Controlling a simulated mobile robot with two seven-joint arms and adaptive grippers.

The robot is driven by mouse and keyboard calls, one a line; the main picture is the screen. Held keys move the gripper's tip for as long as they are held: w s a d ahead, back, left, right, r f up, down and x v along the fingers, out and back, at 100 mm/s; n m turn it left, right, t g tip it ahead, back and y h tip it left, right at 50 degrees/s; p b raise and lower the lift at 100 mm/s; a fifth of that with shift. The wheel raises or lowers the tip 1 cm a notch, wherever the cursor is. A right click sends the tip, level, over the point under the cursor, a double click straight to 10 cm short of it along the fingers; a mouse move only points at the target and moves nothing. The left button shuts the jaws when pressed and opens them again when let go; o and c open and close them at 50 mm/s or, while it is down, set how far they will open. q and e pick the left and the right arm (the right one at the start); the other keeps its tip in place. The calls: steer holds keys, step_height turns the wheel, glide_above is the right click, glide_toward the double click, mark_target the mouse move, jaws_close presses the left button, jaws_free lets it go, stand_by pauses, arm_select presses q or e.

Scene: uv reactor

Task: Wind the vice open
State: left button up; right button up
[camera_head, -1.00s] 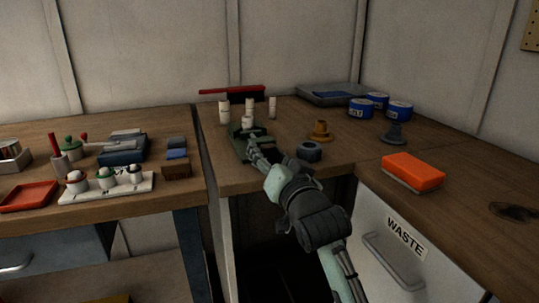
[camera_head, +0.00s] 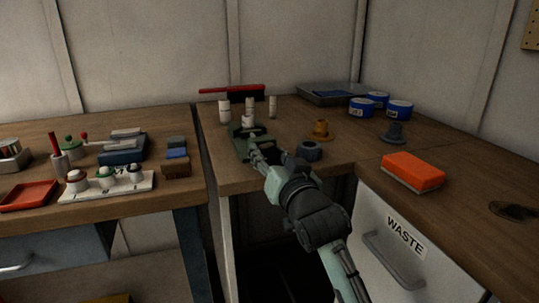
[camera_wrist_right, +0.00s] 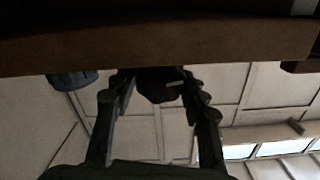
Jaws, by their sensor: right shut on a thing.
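The green vice (camera_head: 240,134) stands near the front left edge of the middle bench. My right gripper (camera_head: 262,152) reaches its near side and covers its front. In the right wrist view, the right gripper (camera_wrist_right: 160,88) is shut on a dark rounded part, the vice handle (camera_wrist_right: 158,88), with a small pale pin beside it. In the head view the handle is hidden behind the fingers, and the jaw gap is too small to read. My left gripper is not in view.
A dark ring-shaped knob (camera_head: 309,151) stands close to the right of my gripper. White cylinders (camera_head: 224,111) stand beside and behind the vice. An orange sponge (camera_head: 412,171) and blue tins (camera_head: 398,110) are farther right.

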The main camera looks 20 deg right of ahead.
steer(key=n, duration=0.6)
steer(key=shift+n, duration=0.4)
stand_by(0.4)
steer(key=o, duration=0.9)
steer(key=shift+s+d, duration=0.1)
steer(key=shift+s, duration=3.65)
